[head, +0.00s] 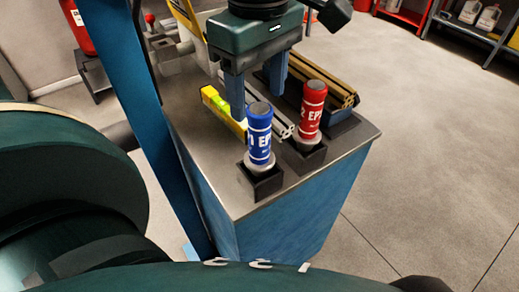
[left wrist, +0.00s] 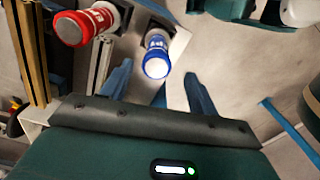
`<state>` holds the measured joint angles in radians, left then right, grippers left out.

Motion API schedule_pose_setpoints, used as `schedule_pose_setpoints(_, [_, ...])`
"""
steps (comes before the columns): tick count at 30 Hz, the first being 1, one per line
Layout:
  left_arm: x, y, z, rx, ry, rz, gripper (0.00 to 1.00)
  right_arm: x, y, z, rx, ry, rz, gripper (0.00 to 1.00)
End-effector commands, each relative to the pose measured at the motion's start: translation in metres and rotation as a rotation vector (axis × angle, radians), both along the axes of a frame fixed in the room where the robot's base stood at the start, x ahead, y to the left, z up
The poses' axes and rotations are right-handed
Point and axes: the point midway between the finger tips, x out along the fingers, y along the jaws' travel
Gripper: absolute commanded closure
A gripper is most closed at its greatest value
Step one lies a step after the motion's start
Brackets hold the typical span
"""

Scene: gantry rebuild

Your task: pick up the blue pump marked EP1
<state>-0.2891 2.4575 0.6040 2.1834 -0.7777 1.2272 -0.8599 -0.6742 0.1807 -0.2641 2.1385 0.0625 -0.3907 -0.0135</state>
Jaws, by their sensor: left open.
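The blue pump marked EP1 (head: 259,135) stands upright in a dark square holder at the front corner of the metal-topped bench. It also shows in the left wrist view (left wrist: 157,55), just beyond the fingertips and roughly between them. My left gripper (head: 258,103) is open and empty, pointing down behind the pump's top in the head view. Its fingers also show in the left wrist view (left wrist: 158,72). I cannot tell whether a finger touches the pump. A red pump (head: 311,111) stands in a holder to its right. My right gripper is not in view.
The metal bench top (head: 229,192) also bears a yellow spirit level (head: 222,105) and metal profiles (head: 325,82) behind the pumps. A blue post (head: 163,130) rises at the bench's left. Open floor lies to the right.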

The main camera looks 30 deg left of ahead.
Motion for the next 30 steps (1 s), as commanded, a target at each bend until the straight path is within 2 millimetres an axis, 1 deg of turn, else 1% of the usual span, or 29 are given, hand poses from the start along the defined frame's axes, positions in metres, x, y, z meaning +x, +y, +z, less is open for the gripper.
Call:
schedule_pose_setpoints(5, [0.000, 0.000, -0.012, 0.000, 0.002, -0.001, 0.40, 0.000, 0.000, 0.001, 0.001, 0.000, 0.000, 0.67])
schedule_pose_setpoints(12, [0.004, 0.002, -0.047, 0.002, 0.004, -0.001, 0.40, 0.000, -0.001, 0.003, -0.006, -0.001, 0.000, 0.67])
schedule_pose_setpoints(15, [0.004, 0.001, -0.056, 0.000, 0.002, -0.001, 0.40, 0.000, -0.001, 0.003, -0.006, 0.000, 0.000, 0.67])
schedule_pose_setpoints(23, [0.004, 0.001, -0.059, -0.002, -0.001, -0.001, 0.40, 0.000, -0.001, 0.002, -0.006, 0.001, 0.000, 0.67])
schedule_pose_setpoints(30, [0.004, 0.001, -0.058, -0.002, -0.001, -0.001, 0.59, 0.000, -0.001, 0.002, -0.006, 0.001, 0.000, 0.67])
